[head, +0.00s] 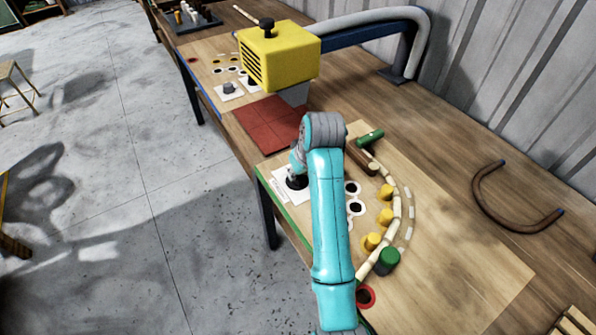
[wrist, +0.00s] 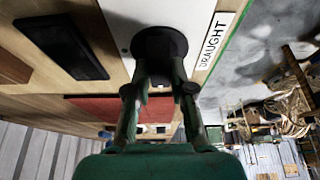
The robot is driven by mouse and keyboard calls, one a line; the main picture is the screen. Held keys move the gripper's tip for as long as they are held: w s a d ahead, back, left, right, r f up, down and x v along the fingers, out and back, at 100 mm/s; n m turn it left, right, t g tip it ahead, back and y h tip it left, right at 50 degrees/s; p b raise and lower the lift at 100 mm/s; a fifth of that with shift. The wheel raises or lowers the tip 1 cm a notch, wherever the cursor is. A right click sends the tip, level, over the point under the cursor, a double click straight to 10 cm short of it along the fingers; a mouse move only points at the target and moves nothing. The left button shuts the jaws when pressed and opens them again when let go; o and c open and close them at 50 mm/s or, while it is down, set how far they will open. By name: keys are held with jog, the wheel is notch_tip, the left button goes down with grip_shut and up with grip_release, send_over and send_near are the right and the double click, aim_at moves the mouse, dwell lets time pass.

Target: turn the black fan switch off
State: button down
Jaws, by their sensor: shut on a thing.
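The black fan switch is a round black knob (wrist: 159,44) on a white plate (wrist: 119,24) labelled DRAUGHT in the wrist view. My gripper (wrist: 160,72) is shut on this knob, with one finger on each side of it. In the head view the white plate (head: 281,190) lies near the left edge of the wooden board, and my gripper (head: 297,180) reaches down onto it. The knob is mostly hidden there by my gripper. The pointer or setting of the knob cannot be made out.
Yellow pegs (head: 371,241), a green peg (head: 388,260) and a pale curved strip lie right of my arm. A bent brown rattan piece (head: 492,208) lies further right.

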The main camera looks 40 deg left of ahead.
jog(key=c, duration=1)
grip_release()
jog(key=v, duration=0.7)
jog(key=shift+d+r, duration=0.15)
